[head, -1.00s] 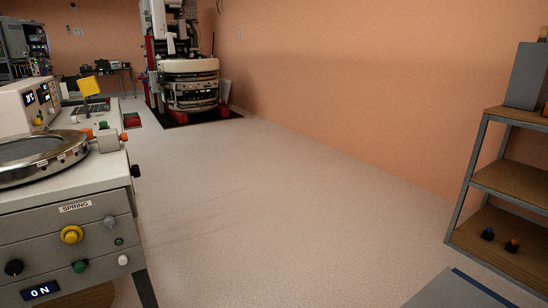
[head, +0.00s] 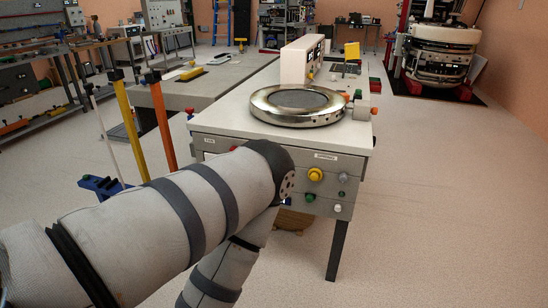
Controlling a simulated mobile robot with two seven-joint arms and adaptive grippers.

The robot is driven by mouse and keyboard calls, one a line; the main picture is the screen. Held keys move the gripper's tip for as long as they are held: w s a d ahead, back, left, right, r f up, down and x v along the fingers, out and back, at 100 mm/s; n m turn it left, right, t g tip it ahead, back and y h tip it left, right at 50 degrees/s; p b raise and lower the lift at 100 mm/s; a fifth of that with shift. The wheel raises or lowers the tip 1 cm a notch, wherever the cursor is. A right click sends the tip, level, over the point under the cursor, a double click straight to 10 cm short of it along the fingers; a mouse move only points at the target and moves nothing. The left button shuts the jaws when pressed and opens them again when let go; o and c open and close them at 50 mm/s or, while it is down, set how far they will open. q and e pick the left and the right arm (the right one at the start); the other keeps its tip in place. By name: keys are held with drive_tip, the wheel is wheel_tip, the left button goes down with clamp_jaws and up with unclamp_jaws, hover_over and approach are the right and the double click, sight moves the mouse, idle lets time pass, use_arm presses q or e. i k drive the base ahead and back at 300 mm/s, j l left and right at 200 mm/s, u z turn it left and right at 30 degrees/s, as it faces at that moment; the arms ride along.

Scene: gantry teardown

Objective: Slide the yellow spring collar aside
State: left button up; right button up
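The yellow spring collar (head: 315,174) is a round yellow knob on the front panel of a white-topped bench (head: 358,144). It sits below a white label that reads "SPRING" in the earlier frame. My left arm crosses the lower left in front of the bench, its bend just left of the collar and covering part of the panel. I cannot tell whether the arm touches the panel. Neither gripper shows in this view.
A round metal chamber (head: 299,119) stands on the bench top. Green (head: 310,197), white (head: 337,208) and grey (head: 343,178) knobs surround the collar. Yellow (head: 133,132) and orange (head: 164,125) posts stand at the left. Floor right of the bench is clear.

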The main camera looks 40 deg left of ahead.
sight(314, 176)
drive_tip(key=u, duration=1.2)
